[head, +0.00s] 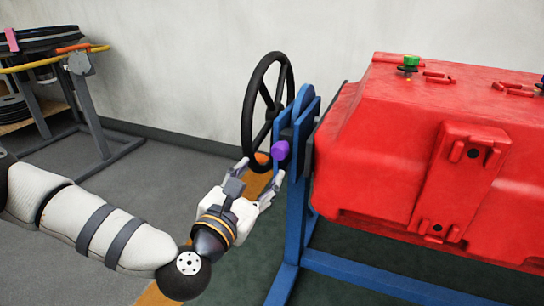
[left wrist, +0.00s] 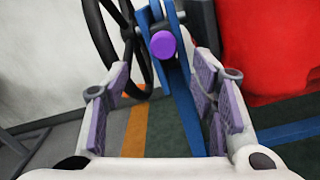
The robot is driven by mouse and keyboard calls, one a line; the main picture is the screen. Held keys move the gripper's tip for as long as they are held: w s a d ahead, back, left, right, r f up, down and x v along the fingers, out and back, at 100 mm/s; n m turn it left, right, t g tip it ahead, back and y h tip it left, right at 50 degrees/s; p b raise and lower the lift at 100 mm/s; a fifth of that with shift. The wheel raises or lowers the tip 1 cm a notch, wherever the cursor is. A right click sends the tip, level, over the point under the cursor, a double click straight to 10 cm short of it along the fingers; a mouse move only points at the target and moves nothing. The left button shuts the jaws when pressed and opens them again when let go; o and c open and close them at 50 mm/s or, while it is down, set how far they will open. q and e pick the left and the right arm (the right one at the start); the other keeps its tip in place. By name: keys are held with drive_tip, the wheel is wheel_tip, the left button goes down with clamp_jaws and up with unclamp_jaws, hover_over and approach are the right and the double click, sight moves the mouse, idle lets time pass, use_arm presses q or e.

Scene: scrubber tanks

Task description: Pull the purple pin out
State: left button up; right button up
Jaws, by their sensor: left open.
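The purple pin (head: 280,150) shows as a round purple knob on the blue stand (head: 295,200), between the black handwheel (head: 247,110) and the red tank (head: 400,150). My left gripper (head: 262,178) is open, just below and in front of the pin in the head view. In the left wrist view the purple pin (left wrist: 163,45) is ahead of the open, empty fingers (left wrist: 165,100), beyond their tips and roughly midway between them. The pin's shaft is hidden behind its knob. My right gripper is not in view.
The handwheel's rim is close to the left finger. The red tank with a green knob (head: 411,61) fills the right side. A table (head: 60,60) with dark round items stands at the far left. Open floor lies between.

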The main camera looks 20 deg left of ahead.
sight(278, 153)
use_arm(q)
drive_tip(key=w, duration=0.3)
drive_tip(key=w+b, duration=0.1)
drive_tip(key=w, duration=0.3)
drive_tip(key=w+d, duration=0.1)
drive_tip(key=w, duration=0.3)
drive_tip(key=shift+w+b, duration=0.1)
drive_tip(key=shift+b, duration=0.3)
clamp_jaws()
